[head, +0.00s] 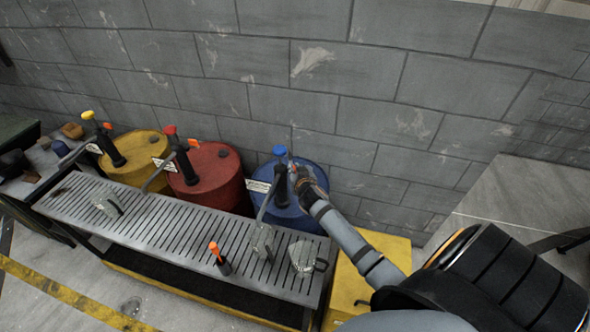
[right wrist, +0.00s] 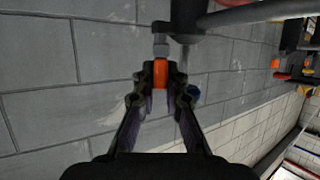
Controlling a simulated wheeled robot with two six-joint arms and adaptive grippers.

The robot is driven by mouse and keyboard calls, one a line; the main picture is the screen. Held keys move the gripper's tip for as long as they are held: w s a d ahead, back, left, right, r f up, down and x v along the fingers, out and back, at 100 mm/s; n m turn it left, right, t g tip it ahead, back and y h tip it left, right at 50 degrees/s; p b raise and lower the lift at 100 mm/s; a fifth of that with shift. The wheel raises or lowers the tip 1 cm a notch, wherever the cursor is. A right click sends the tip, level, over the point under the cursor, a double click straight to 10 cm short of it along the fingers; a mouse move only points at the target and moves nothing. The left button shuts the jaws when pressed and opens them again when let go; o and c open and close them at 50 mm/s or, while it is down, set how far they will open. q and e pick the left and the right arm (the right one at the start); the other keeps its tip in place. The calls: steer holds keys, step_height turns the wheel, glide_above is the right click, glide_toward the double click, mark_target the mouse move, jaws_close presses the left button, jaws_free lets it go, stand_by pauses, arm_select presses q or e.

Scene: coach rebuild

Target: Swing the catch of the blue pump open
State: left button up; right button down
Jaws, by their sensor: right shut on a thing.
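The blue pump (head: 281,177) stands upright on the blue drum (head: 290,215) against the wall, with a blue knob on top. My right gripper (head: 296,172) is at the upper right side of this pump. In the right wrist view my right gripper (right wrist: 160,80) is shut on the orange catch (right wrist: 160,72), which sits at the end of a grey pin by the dark pump body (right wrist: 186,15). How far the catch is turned is hard to tell. My left gripper is not in view.
A red drum (head: 215,175) and a yellow drum (head: 133,155) with similar pumps stand to the left. A slatted metal bench (head: 180,232) in front bears clear jugs (head: 303,258) and an orange-topped item (head: 215,252). The block wall (head: 330,85) is close behind.

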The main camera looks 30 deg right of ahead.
steer(key=m+h+b, duration=0.1)
steer(key=g+h+b, duration=0.1)
steer(key=b, duration=0.1)
steer(key=a+m+b, duration=0.1)
steer(key=shift+w+m+h, duration=0.25)
steer(key=shift+m+h, duration=0.05)
steer(key=shift+h, duration=0.1)
steer(key=c, duration=1.4)
jaws_free()
steer(key=v, duration=1.2)
steer(key=shift+r, duration=0.2)
steer(key=shift+w, duration=0.1)
steer(key=shift+c, duration=0.3)
